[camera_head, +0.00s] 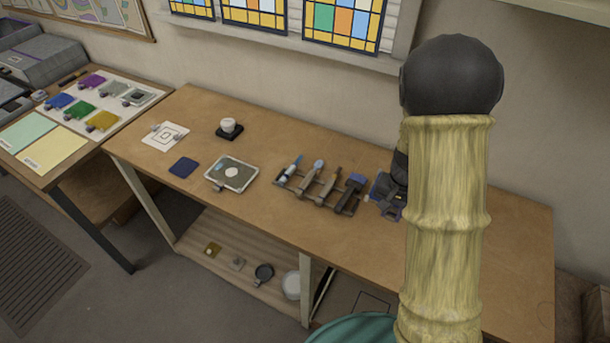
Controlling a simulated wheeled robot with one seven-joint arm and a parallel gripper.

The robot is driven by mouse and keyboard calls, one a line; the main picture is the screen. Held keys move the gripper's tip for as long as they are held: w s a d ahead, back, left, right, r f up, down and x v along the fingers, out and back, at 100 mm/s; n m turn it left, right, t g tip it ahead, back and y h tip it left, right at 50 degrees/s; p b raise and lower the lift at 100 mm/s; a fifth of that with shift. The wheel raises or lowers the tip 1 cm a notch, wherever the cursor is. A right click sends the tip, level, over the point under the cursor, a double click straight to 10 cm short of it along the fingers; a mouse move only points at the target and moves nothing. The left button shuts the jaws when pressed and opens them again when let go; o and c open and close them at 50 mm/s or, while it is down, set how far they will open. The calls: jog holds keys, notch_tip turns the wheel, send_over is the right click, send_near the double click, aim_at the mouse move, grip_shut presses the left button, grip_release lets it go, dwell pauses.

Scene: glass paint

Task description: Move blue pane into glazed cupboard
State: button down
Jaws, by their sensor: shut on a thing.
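A blue pane (60,101) with a small grey grip lies on the white sheet on the left table, among other coloured panes. My arm rises at the right and hides part of the scene. My gripper (384,197) shows partly as a dark shape beside my arm, low over the right part of the long table. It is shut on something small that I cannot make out. I cannot identify a glazed cupboard in this view. Coloured glass panels (342,26) are at the top, by the wall.
The long wooden table (290,222) bears a tool rack (318,190), a pale tray (232,174), a dark blue square (183,167), a white card (166,135) and a small jar (229,127). A lower shelf (222,278) holds small dishes. The table's far right end looks bare.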

dwell(0.3)
send_over(382, 239)
jog(key=shift+w+f, duration=0.1)
jog(key=shift+f, duration=3)
jog(key=shift+f+p, duration=0.3)
jog(key=shift+f, duration=1.55)
jog(key=shift+f, duration=0.1)
jog(key=c, duration=1.2)
grip_release()
jog(key=shift+w+f, duration=0.1)
jog(key=shift+s, duration=0.25)
